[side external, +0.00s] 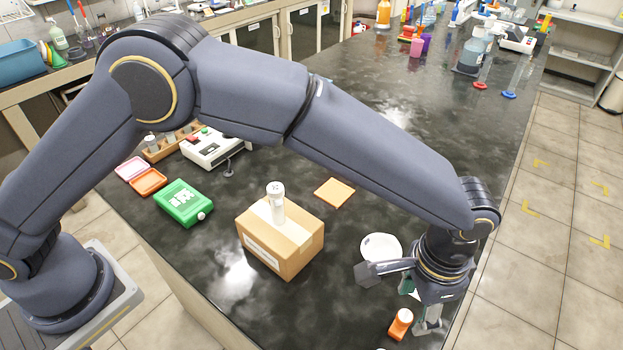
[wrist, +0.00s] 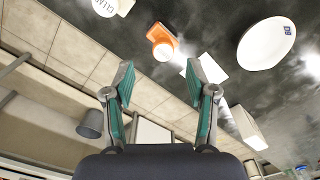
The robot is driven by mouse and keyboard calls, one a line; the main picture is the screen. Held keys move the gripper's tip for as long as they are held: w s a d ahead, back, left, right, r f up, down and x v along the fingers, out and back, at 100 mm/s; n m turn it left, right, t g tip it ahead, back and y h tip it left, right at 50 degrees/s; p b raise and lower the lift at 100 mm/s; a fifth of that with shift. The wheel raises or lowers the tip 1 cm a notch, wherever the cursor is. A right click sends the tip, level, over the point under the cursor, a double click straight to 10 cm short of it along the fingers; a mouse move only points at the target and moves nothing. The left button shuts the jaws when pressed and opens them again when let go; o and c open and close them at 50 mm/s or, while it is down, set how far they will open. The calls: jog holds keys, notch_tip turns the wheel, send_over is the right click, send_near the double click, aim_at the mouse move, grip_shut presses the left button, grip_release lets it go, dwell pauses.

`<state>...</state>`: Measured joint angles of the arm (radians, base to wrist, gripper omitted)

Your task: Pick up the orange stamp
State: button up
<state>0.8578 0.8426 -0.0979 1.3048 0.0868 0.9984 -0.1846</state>
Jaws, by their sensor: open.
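The orange stamp (side external: 400,323) is on the dark bench near the front edge in the side view, just left of my gripper (side external: 424,316). It has an orange body and a pale end. In the wrist view the stamp (wrist: 160,38) shows beyond the fingertips, roughly centred between them and apart from both. My gripper (wrist: 160,72) is open and empty, with its two teal-padded fingers spread. In the side view the fingers are partly hidden by my wrist.
A white round dish (side external: 380,247) lies close behind the stamp. A cardboard box (side external: 281,240) with a white-capped bottle (side external: 276,203) on top stands to the left. An orange square (side external: 334,192) and a green case (side external: 183,202) lie farther off. The bench edge is near my gripper.

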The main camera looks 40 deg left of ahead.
aim_at(406, 316)
jog(key=f, duration=0.5)
jog(key=shift+a+f, duration=0.25)
jog(key=shift+f, duration=0.05)
jog(key=shift+c, duration=0.4)
grip_shut()
